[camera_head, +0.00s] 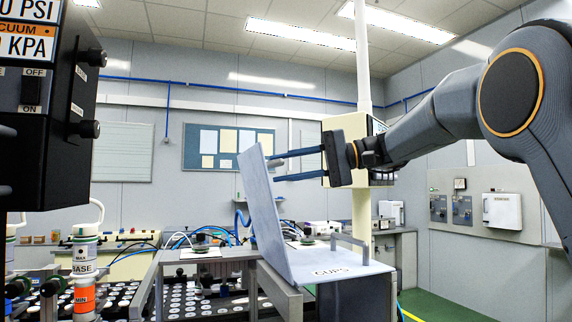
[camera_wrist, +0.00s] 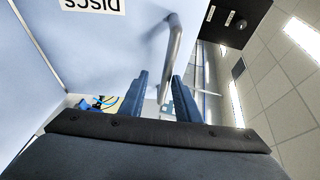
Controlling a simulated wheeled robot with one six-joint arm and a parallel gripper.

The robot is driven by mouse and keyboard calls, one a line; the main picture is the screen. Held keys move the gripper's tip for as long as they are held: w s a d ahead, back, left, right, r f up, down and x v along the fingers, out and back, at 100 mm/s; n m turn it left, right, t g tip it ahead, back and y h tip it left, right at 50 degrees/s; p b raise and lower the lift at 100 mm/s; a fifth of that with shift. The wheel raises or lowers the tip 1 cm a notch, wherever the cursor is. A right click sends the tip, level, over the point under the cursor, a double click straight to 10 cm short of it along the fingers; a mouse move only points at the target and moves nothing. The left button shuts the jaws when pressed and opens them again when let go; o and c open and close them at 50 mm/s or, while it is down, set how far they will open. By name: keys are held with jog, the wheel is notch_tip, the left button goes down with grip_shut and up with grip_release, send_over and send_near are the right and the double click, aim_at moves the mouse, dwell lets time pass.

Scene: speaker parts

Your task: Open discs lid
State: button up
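The discs lid (camera_head: 262,215) is a pale grey panel standing raised, nearly upright and leaning slightly, in the head view. Its outer face fills the upper left of the wrist view, with an upside-down DISCS label (camera_wrist: 92,5) and a grey bar handle (camera_wrist: 174,48). My gripper (camera_head: 274,167) reaches in from the right at the lid's upper part. In the wrist view its two blue fingers (camera_wrist: 160,82) are spread apart, with the lower part of the handle showing between them and gaps visible. I cannot tell whether a finger touches the handle or lid.
A flat lid labelled CUPS (camera_head: 330,271) with its own handle (camera_head: 348,243) lies just right of the raised lid. A black control box (camera_head: 50,110) stands at the left. A tray of several white discs (camera_head: 190,303) lies below left. Open air surrounds my arm.

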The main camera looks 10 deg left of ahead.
jog(key=shift+r, duration=0.2)
jog(key=d+r+b, duration=0.1)
jog(key=d+b, duration=0.1)
jog(key=d, duration=0.5)
jog(key=shift+w+d, duration=0.3)
jog(key=shift+r, duration=0.1)
